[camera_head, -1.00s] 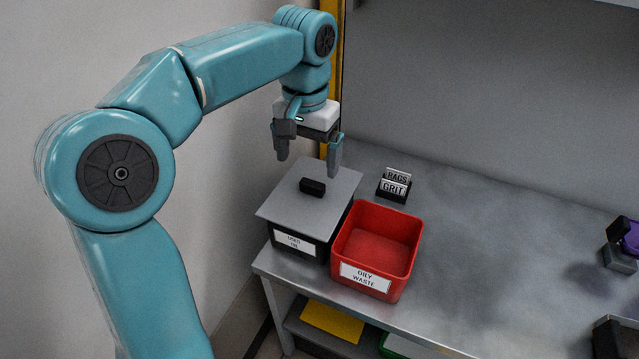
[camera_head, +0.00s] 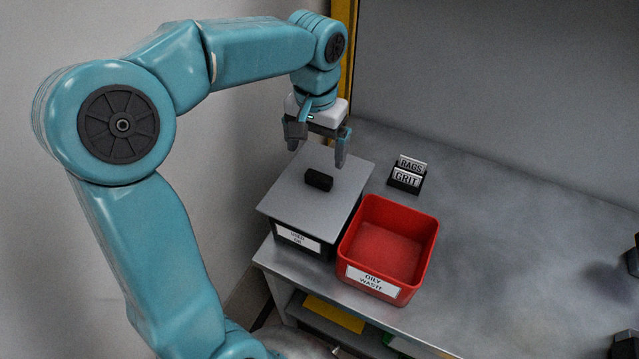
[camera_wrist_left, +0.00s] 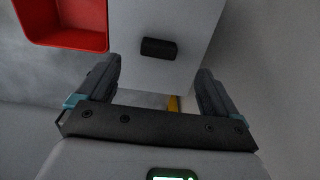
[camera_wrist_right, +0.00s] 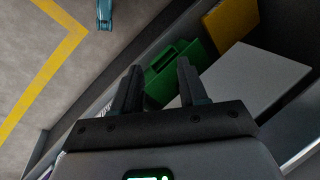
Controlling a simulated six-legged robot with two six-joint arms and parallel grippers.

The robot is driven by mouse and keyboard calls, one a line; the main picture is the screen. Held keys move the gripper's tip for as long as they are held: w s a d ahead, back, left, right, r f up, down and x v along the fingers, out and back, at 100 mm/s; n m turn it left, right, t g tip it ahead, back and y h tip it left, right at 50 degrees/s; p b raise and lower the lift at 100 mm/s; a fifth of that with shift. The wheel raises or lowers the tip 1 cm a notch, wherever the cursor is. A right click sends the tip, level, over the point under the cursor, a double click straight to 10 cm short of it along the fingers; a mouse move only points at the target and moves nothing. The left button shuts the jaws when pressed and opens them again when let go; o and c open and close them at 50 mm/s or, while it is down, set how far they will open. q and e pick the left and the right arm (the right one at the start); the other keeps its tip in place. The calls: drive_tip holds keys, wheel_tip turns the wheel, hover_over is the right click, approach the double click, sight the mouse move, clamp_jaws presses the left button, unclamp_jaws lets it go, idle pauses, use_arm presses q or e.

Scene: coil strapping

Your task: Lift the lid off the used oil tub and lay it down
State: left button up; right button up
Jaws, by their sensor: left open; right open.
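The used oil tub (camera_head: 296,240) is a dark box with a white label, standing at the left end of the grey bench. Its flat grey lid (camera_head: 288,198) is on top, with a small black handle (camera_head: 319,180) in the middle. My left gripper (camera_head: 317,158) is open and empty above the far part of the lid, fingers pointing down. In the left wrist view the handle (camera_wrist_left: 159,48) lies ahead of the two spread fingers, apart from them.
A red oily waste bin (camera_head: 389,247) stands right beside the tub. A small holder with rags and grit cards (camera_head: 407,176) is behind it. A green container (camera_wrist_right: 175,68) shows below.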

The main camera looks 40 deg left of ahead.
sight(318, 175)
use_arm(q)
drive_tip(key=f, duration=0.3)
drive_tip(key=shift+a+f, duration=0.15)
drive_tip(key=shift+a, duration=0.1)
drive_tip(key=shift+w+d+f, duration=0.1)
drive_tip(key=shift+f, duration=0.2)
drive_tip(key=f, duration=0.3)
drive_tip(key=f+p, duration=0.1)
drive_tip(key=shift+w+f, duration=0.3)
drive_tip(key=shift+w, duration=0.05)
drive_tip(key=shift+s+d+r, duration=0.1)
drive_tip(key=shift+c, duration=0.9)
drive_tip(key=c, duration=1)
